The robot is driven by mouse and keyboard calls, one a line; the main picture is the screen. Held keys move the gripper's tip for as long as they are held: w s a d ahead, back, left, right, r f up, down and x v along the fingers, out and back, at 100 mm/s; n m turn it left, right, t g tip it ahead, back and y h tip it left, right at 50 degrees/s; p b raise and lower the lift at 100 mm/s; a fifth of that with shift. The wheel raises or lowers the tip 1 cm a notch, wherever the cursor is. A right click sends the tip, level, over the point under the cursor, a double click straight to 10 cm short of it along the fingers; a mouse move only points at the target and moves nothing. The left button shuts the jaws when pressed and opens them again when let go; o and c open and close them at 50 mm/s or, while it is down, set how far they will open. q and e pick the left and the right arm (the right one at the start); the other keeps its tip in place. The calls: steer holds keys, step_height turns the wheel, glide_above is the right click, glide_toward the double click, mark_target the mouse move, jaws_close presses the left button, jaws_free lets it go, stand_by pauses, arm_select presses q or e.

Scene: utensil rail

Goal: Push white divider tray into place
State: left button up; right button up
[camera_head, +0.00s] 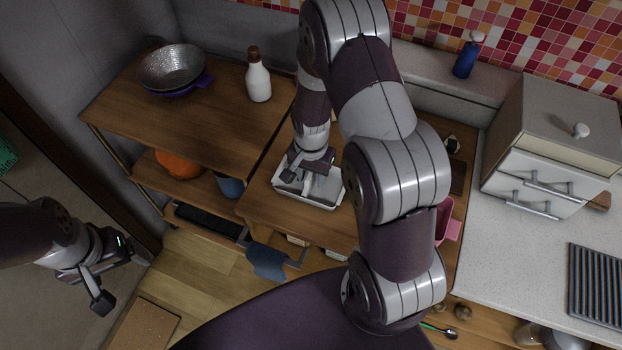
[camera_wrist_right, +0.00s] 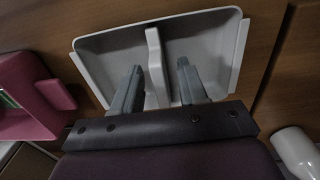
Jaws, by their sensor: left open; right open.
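The white divider tray (camera_head: 291,189) lies on the wooden counter, near its front edge, in the head view. In the right wrist view the tray (camera_wrist_right: 224,27) is a shallow two-compartment tray with a raised divider down its middle. My right gripper (camera_head: 309,184) is over the tray; its two fingers (camera_wrist_right: 161,88) are apart and reach into the tray's area, one close beside the divider. I cannot tell whether they touch it. The fingers and palm hide the tray's near side. My left gripper (camera_head: 116,271) is open and empty, off to the left above the floor.
A pink container (camera_head: 446,222) stands right of the tray; it also shows in the right wrist view (camera_wrist_right: 52,97). A blue cloth (camera_head: 268,262) hangs at the front. My right arm hides part of the counter.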

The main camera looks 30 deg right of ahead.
steer(key=shift+w+f, duration=0.1)
steer(key=shift+f, duration=0.45)
jaws_close()
steer(key=shift+r, duration=0.1)
